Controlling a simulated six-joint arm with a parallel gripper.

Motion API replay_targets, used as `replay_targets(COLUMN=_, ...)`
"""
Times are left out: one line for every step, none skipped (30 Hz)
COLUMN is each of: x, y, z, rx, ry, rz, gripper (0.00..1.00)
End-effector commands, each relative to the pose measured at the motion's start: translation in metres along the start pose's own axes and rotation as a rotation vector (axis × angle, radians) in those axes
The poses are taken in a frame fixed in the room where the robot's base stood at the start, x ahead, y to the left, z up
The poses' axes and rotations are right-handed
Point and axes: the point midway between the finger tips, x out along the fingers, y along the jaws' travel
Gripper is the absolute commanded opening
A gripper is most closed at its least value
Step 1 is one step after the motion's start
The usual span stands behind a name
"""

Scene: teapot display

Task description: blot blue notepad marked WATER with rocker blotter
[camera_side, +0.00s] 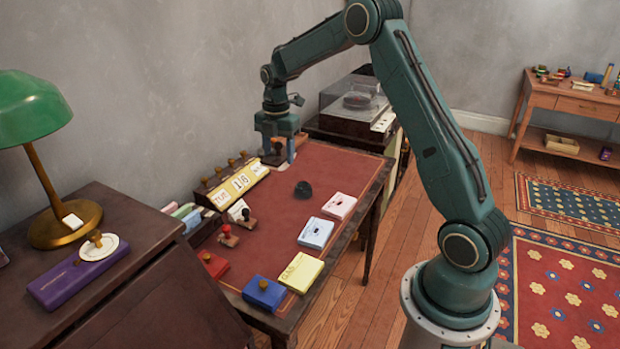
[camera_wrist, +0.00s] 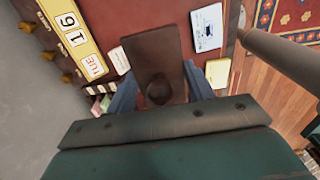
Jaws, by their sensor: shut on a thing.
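My gripper (camera_side: 277,152) is over the far left part of the red desk top, beside the calendar. In the wrist view, its blue fingers (camera_wrist: 160,90) are shut on the rocker blotter (camera_wrist: 152,50), a brown wooden block with a round knob. The blue notepad (camera_side: 316,233) lies on the desk's right side, between a pink notepad (camera_side: 339,206) and a yellow one (camera_side: 301,273). It carries a dark ink mark; its lettering is too small to read. In the wrist view, the blue notepad (camera_wrist: 207,28) is up and right of the blotter, apart from it.
A calendar block (camera_side: 240,184) stands along the wall side. A black round object (camera_side: 303,189) sits mid-desk. Stamps (camera_side: 228,236), a red pad (camera_side: 213,264) and a dark blue pad (camera_side: 264,292) are at the near end. The red surface around the black object is clear.

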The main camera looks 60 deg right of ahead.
Motion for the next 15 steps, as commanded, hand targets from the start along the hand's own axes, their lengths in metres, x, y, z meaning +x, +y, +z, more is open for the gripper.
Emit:
replay_targets(x=0.004, y=-0.004, z=0.000, rx=0.001, ry=0.000, rz=0.000, gripper=0.32)
replay_targets(x=0.007, y=-0.006, z=0.000, rx=0.001, ry=0.001, rz=-0.002, gripper=0.32)
replay_targets(x=0.011, y=-0.009, z=0.000, rx=0.001, ry=0.000, rz=-0.001, gripper=0.32)
replay_targets(x=0.015, y=-0.013, z=0.000, rx=0.001, ry=0.001, rz=-0.002, gripper=0.32)
replay_targets(x=0.018, y=-0.016, z=0.000, rx=0.001, ry=0.001, rz=-0.001, gripper=0.32)
replay_targets(x=0.024, y=-0.021, z=0.000, rx=0.002, ry=0.001, rz=-0.002, gripper=0.32)
replay_targets(x=0.028, y=-0.025, z=0.000, rx=0.002, ry=0.001, rz=-0.002, gripper=0.32)
replay_targets(x=0.032, y=-0.029, z=0.000, rx=0.003, ry=0.001, rz=-0.002, gripper=0.32)
replay_targets(x=0.038, y=-0.035, z=0.000, rx=0.003, ry=0.001, rz=-0.002, gripper=0.32)
replay_targets(x=0.043, y=-0.040, z=-0.001, rx=0.003, ry=0.001, rz=-0.002, gripper=0.32)
replay_targets(x=0.047, y=-0.044, z=-0.002, rx=0.002, ry=0.001, rz=-0.003, gripper=0.32)
replay_targets(x=0.053, y=-0.051, z=-0.003, rx=0.001, ry=0.001, rz=-0.003, gripper=0.32)
replay_targets(x=0.058, y=-0.056, z=-0.003, rx=0.001, ry=0.001, rz=-0.003, gripper=0.32)
replay_targets(x=0.062, y=-0.061, z=-0.004, rx=0.002, ry=0.001, rz=-0.002, gripper=0.32)
replay_targets(x=0.068, y=-0.068, z=-0.005, rx=0.002, ry=0.001, rz=-0.002, gripper=0.32)
